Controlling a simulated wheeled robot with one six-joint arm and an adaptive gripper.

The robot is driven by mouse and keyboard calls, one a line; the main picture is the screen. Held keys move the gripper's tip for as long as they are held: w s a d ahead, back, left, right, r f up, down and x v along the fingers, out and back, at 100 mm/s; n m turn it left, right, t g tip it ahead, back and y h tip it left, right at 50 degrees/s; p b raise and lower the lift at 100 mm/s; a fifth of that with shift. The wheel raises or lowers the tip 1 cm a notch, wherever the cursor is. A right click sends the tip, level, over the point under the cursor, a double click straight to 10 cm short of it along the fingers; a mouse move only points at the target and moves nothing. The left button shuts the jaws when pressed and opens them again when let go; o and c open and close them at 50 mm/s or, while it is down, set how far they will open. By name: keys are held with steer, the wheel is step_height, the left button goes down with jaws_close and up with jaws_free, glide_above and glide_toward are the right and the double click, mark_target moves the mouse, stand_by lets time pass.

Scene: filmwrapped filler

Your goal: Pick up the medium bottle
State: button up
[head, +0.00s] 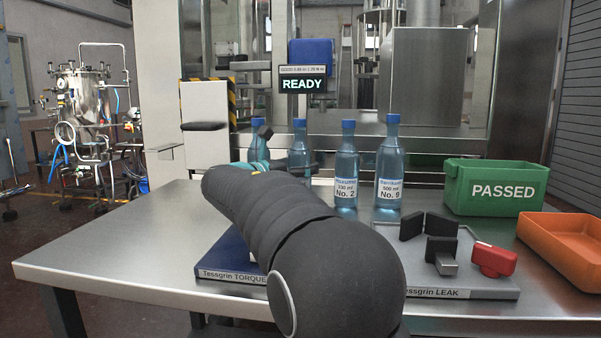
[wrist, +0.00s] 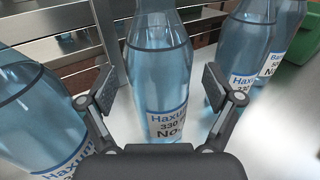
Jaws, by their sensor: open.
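Several clear blue bottles with blue caps stand upright in a row on the steel table. The second from left (head: 300,143) is at my gripper (head: 290,152); its lower part is hidden by my arm. In the wrist view this bottle (wrist: 163,70), its label reading 330, stands between the open fingers of my gripper (wrist: 160,92), with gaps at both sides. To the right stand a bottle marked 330 ml No. 2 (head: 346,165) and a taller one marked 500 ml No. 9 (head: 389,160).
A leftmost bottle (wrist: 35,115) is close outside the left finger. A green PASSED bin (head: 495,188) and an orange tray (head: 565,240) stand at the right. A LEAK fixture (head: 470,285) with a red handle and a blue TORQUE base (head: 225,250) sit in front. A display reads READY (head: 303,84).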

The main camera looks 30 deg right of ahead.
steer(key=shift+w+d, duration=0.15)
steer(key=shift+d, duration=0.3)
steer(key=c, duration=1.6)
